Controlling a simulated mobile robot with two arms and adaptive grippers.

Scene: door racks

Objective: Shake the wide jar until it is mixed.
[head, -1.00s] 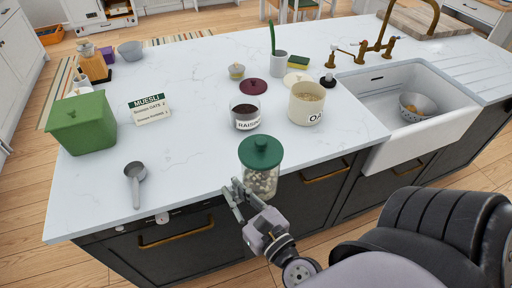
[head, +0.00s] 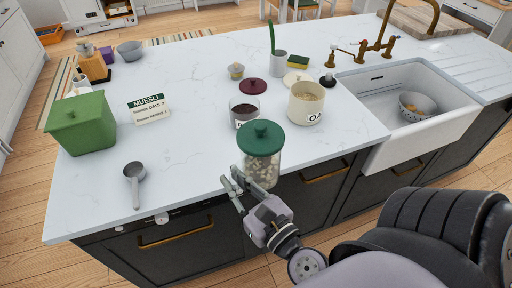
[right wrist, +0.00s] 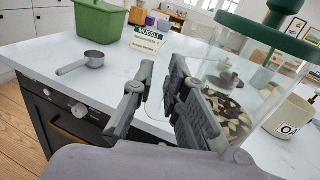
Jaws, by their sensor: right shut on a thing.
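The wide jar is clear with a green knobbed lid (head: 261,138) and holds pale and dark pieces (head: 260,170). It is in front of the counter's near edge, close to upright in the head view. In the right wrist view the jar (right wrist: 215,70) looks tilted, with the pieces lying low inside. My right gripper (head: 232,179) is at the jar's lower left side and shut on it. Its fingers also show in the right wrist view (right wrist: 163,66), but the exact contact is hard to make out. My left gripper is not in view.
Behind the jar stand a raisin jar (head: 242,106), partly hidden by the green lid, and an oats canister (head: 306,103). A scoop (head: 135,172), green bin (head: 82,124) and muesli card (head: 149,109) are to the left. A sink (head: 432,125) is at right. Air before the counter is free.

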